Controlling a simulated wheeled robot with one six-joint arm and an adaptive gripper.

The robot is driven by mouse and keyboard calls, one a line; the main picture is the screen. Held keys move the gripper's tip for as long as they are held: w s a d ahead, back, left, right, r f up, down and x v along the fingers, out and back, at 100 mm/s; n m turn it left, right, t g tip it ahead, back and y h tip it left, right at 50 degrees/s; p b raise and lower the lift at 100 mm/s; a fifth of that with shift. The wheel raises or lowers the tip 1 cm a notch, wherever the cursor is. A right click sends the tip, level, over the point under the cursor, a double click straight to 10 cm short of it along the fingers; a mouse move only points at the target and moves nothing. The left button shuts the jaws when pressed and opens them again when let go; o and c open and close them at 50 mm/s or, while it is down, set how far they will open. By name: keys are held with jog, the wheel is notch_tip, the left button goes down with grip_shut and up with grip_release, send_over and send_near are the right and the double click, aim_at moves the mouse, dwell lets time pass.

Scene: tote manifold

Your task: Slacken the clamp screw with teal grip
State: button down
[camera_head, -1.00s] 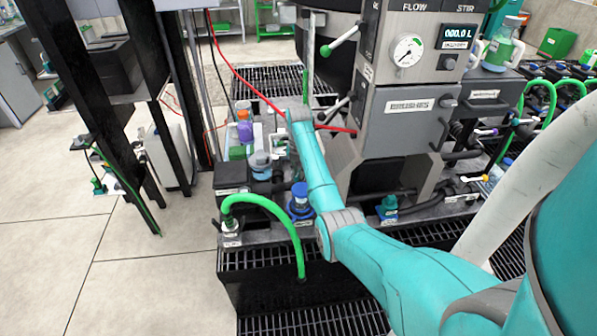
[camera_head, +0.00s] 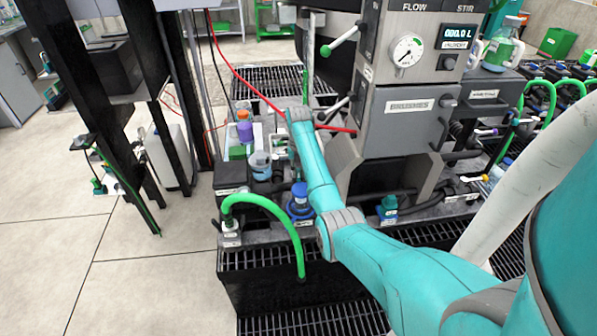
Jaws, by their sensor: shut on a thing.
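A small teal-green fitting (camera_head: 389,208) stands upright on the black pipework at the lower right of the machine. I cannot tell whether it is the clamp screw. No clamp screw with a teal grip can be made out for certain. My teal arm reaches from the lower right to the machine's left side. Its far end is by the bottles there, and my gripper is hidden from view, as is whatever it touches.
A green hose (camera_head: 262,200) arches in front, above a black grated platform (camera_head: 265,258). A blue-capped bottle (camera_head: 300,200) and a light blue cup (camera_head: 260,165) stand close to my arm. Black posts (camera_head: 125,110) rise at the left. Open floor (camera_head: 60,215) lies at the left.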

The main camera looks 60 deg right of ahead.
aim_at(298, 172)
jog(key=c, duration=1.1)
grip_release()
jog(key=shift+c, duration=0.2)
jog(key=shift+r, duration=3.75)
jog(key=shift+w, duration=0.1)
